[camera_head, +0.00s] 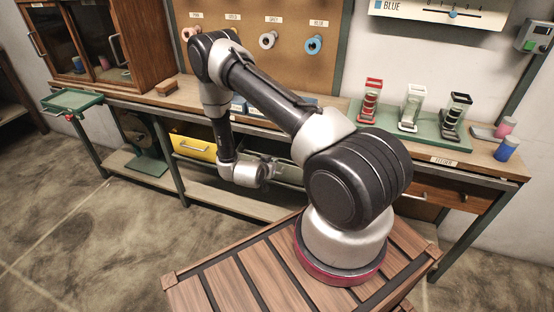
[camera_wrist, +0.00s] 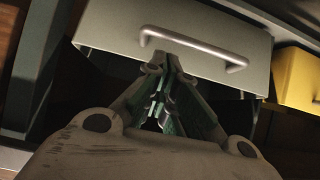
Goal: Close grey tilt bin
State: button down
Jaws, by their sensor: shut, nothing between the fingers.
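The grey tilt bin (camera_wrist: 110,25) fills the top of the wrist view, with its pale front and metal bar handle (camera_wrist: 195,47) facing me. In the head view, part of the grey bin (camera_head: 290,173) shows to the right of my wrist, and my arm hides much of it. My gripper (camera_wrist: 170,66) is shut and empty. Its fingertips overlap the front's lower edge in the wrist view, below the handle. I cannot tell whether they touch it. How far the bin is tilted is unclear. The fingers are hidden in the head view.
A yellow bin (camera_head: 193,147) with a handle is left of the grey bin under the bench; it is at the right in the wrist view (camera_wrist: 298,78). A lower shelf (camera_head: 215,190) and bench legs are close by. Tape rolls hang on a board (camera_head: 290,65) above.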

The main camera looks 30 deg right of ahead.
jog(key=shift+t+h, duration=0.3)
jog(key=d, duration=0.3)
jog(key=s+d+r, duration=0.1)
jog(key=d, duration=0.2)
jog(key=s+d+r, duration=0.1)
jog(key=d, duration=0.2)
jog(key=shift+d+r, duration=0.25)
jog(key=shift+d, duration=0.05)
jog(key=x, duration=0.9)
jog(key=shift+w+d+f, duration=0.1)
jog(key=shift+d+f, duration=0.05)
jog(key=shift+d, duration=0.2)
jog(key=shift+x, duration=0.85)
jog(key=shift+a, duration=0.1)
